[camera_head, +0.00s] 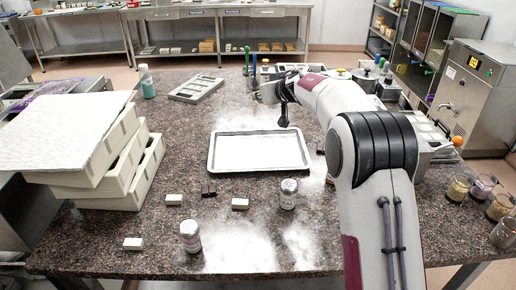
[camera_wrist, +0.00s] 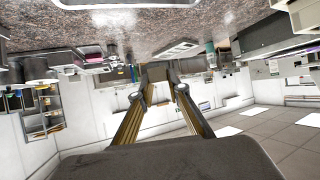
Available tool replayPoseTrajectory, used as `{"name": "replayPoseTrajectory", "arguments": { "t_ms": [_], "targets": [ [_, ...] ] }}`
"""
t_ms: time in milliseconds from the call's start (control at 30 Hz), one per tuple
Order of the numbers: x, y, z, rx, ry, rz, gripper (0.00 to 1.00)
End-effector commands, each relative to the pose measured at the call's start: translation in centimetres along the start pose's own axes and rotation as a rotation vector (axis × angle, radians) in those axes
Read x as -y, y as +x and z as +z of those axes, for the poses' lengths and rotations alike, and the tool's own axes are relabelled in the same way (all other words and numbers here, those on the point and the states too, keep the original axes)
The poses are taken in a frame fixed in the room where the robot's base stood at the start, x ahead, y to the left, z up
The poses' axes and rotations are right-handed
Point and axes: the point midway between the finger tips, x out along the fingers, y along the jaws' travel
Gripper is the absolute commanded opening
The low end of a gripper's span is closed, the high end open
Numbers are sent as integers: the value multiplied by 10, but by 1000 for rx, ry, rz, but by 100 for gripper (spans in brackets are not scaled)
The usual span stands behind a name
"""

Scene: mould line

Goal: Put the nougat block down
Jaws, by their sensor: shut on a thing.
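My gripper (camera_head: 262,93) is held above the table behind the tray, pointing to the back left. In the wrist view its two long fingers (camera_wrist: 159,82) close in on a small dull brownish thing between their tips, taken as the nougat block (camera_wrist: 157,74). The block is small and dark there, and I cannot make it out in the head view. The grey-rimmed white tray (camera_head: 260,166) lies empty on the speckled stone table, in front of my gripper.
Small pale blocks (camera_head: 174,200), a dark piece (camera_head: 209,188) and two lidded jars (camera_head: 288,194) stand at the front. A stack of cream moulds (camera_head: 120,165) is at left. A grey mould (camera_head: 196,89) and a green bottle (camera_head: 147,82) stand behind. Glass cups (camera_head: 458,188) are at right.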

Motion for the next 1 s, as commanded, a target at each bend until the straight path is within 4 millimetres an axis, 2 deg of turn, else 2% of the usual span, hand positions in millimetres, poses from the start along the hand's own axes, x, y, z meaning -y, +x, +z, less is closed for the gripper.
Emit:
{"name": "replayPoseTrajectory", "arguments": {
  "t_ms": [1000],
  "targets": [
    [-2, 45, 85, 3, 3, 2, 3]
  ]
}}
